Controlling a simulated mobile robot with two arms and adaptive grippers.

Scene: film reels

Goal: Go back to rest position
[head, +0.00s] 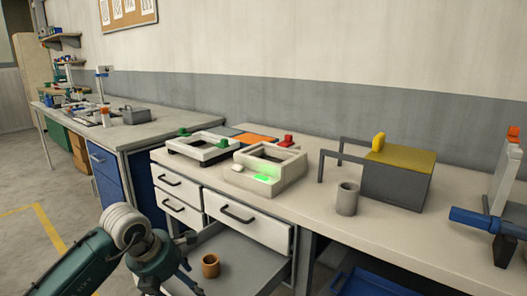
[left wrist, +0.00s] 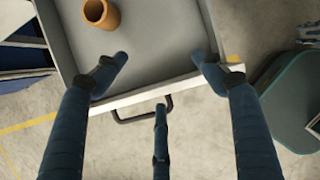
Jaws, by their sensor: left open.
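My left gripper (head: 188,264) is at the lower left of the head view, beside the front of an open drawer (head: 245,255). In the left wrist view my left gripper (left wrist: 160,72) has its dark blue fingers spread wide, with nothing between them. The fingers are over the front edge of the drawer (left wrist: 165,50) and its dark handle. An orange-brown cup (head: 210,266) stands in the drawer, apart from the fingers; it also shows in the left wrist view (left wrist: 102,14). My right gripper is not in view.
The worktop holds a pale frame with a green light (head: 268,178), a white frame (head: 203,147), a grey cup (head: 347,199) and a grey box with a yellow lid (head: 398,180). A white stand with a blue bar (head: 480,218) is at right. Floor is open at left.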

